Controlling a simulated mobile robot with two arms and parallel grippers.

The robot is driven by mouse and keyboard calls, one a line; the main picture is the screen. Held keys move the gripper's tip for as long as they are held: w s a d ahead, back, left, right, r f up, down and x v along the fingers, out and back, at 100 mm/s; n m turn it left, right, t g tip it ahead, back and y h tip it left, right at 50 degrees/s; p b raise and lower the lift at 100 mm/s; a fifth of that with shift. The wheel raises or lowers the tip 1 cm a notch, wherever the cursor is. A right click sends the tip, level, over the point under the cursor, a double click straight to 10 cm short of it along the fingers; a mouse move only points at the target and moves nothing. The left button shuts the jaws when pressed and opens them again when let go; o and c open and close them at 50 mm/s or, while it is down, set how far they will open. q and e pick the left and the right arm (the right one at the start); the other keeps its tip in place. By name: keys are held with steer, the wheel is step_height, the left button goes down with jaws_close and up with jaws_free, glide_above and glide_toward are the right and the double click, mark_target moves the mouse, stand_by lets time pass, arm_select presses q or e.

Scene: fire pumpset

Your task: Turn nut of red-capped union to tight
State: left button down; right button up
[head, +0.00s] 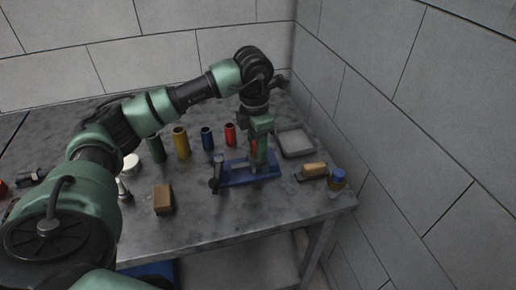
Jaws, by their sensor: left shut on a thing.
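My left gripper (260,160) points down over the blue fixture (235,181) near the right end of the table. It is shut on the red-capped union, and a red part of the union (253,147) shows beside the fingers. The nut is mostly hidden by the fingers, so its turn cannot be read. My right gripper is not in view.
Green, yellow (181,142), blue (207,138) and red (230,133) cylinders stand behind the fixture. A grey tray (296,142) lies at the back right. Brown blocks (163,198) (314,170) and a blue-topped jar (337,180) are nearer. Walls close off the back and right.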

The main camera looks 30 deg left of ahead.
arm_select(q)
steer(key=shift+r+m, duration=0.1)
steer(key=shift+m, duration=0.4)
steer(key=c, duration=0.9)
jaws_free()
steer(key=r, duration=0.5)
steer(key=r+b, duration=0.1)
steer(key=r, duration=0.1)
steer(key=shift+s+a+r, duration=0.15)
steer(key=shift+s+r, duration=0.1)
steer(key=shift+r, duration=0.15)
steer(key=shift+f, duration=0.1)
